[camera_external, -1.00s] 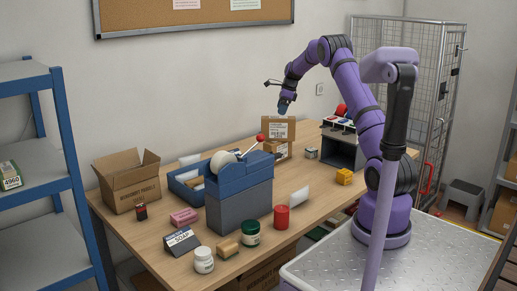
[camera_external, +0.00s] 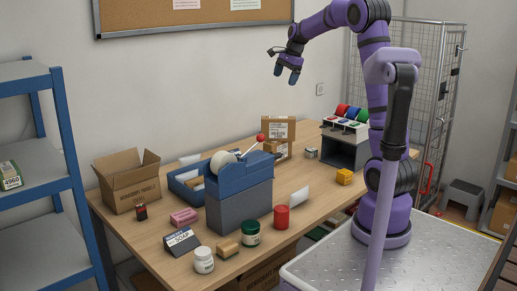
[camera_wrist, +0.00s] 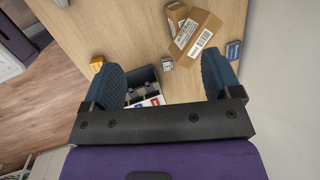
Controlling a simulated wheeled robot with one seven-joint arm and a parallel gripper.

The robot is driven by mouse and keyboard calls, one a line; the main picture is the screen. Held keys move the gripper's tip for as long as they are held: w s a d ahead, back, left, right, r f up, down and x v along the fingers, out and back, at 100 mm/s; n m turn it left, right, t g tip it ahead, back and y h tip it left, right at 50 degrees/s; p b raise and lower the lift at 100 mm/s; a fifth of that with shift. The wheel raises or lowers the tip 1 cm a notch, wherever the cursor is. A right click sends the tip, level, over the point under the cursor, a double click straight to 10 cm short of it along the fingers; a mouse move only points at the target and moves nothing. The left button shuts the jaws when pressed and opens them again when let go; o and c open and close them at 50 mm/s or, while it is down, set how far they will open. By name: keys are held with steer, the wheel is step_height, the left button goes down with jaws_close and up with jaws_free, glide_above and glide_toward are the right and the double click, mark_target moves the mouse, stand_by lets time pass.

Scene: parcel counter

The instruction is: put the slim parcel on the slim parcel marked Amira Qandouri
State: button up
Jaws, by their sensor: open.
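Two brown cardboard parcels stand together at the back of the counter. The upper parcel (camera_external: 278,128) bears a white label and rests on the lower parcel (camera_external: 275,150). In the wrist view, the labelled upper parcel (camera_wrist: 205,36) lies turned across the other parcel (camera_wrist: 174,13), partly covering it. I cannot read the name on either label. My gripper (camera_external: 286,77) is open and empty, high above the parcels and apart from them. Its two blue fingers also show in the wrist view (camera_wrist: 162,66), spread wide with nothing between them.
A small grey box (camera_external: 311,153) and a yellow box (camera_external: 344,176) stand right of the parcels. A grey stand (camera_external: 345,150) with coloured rolls is further right. A blue tape dispenser (camera_external: 238,178) with a red-knobbed lever stands left. An open carton (camera_external: 128,187) is at far left.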

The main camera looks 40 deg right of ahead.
steer(key=s+a+r+n, duration=0.45)
steer(key=s+a, duration=0.25)
steer(key=s, duration=0.2)
steer(key=s+a+f+n, duration=0.2)
steer(key=s+a+n, duration=0.1)
steer(key=s, duration=0.6)
steer(key=s+a+f+n+t+h, duration=0.1)
steer(key=s+a+f+n, duration=0.1)
steer(key=s+n, duration=0.4)
steer(key=s+a+f+n+t, duration=0.1)
steer(key=s+a+n, duration=0.3)
steer(key=s, duration=0.9)
steer(key=shift+a+f+n+h, duration=0.3)
steer(key=shift+a+f+n, duration=0.05)
steer(key=shift+f+n, duration=0.3)
stand_by(3.7)
